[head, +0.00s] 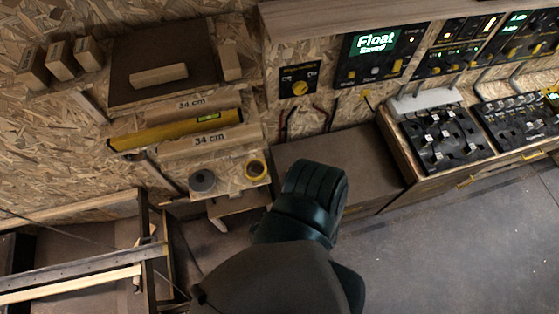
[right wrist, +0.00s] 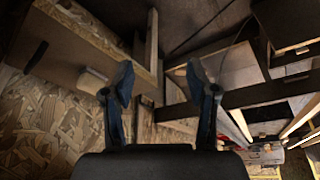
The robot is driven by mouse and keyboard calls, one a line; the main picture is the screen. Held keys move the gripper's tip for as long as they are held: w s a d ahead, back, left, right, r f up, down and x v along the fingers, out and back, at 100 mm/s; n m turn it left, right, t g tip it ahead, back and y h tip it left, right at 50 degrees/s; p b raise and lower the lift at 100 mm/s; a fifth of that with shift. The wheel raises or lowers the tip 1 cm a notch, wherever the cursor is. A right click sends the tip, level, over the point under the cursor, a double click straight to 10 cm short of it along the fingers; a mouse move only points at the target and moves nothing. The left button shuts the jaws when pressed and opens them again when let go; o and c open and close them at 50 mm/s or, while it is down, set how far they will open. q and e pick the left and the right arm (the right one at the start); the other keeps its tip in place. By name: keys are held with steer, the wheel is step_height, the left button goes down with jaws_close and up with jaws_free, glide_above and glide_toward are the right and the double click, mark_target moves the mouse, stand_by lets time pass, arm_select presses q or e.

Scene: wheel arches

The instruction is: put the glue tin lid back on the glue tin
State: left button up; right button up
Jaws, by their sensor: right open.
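I cannot make out a glue tin or its lid for certain in either view. In the head view, a grey round piece (head: 202,181) and a yellow ring (head: 255,169) lie on a small wooden shelf; they look like rolls, but I cannot tell. My right gripper (right wrist: 160,80) is open and empty in the right wrist view, its two dark fingers apart with wooden framing behind them. In the head view one of my dark arms covers the middle bottom, and no fingers show. My left gripper is in neither view.
A yellow spirit level (head: 176,131) lies between boards marked 34 cm. Wooden blocks (head: 60,60) stand at upper left. A control panel reading "Float Saved" (head: 376,52) and switch boxes (head: 440,138) are at right. Timber framing (head: 80,275) fills the lower left. Floor at lower right is clear.

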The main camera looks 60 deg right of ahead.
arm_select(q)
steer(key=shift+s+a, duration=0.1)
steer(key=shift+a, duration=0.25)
arm_select(e)
steer(key=s+f+g, duration=0.1)
steer(key=s+f, duration=0.2)
steer(key=s, duration=0.6)
steer(key=s+d+f+g, duration=0.1)
steer(key=s+f+g, duration=0.1)
steer(key=s, duration=0.7)
steer(key=shift+s+d+f+n, duration=0.2)
steer(key=shift+d+f+n, duration=0.1)
steer(key=shift+f+n, duration=0.15)
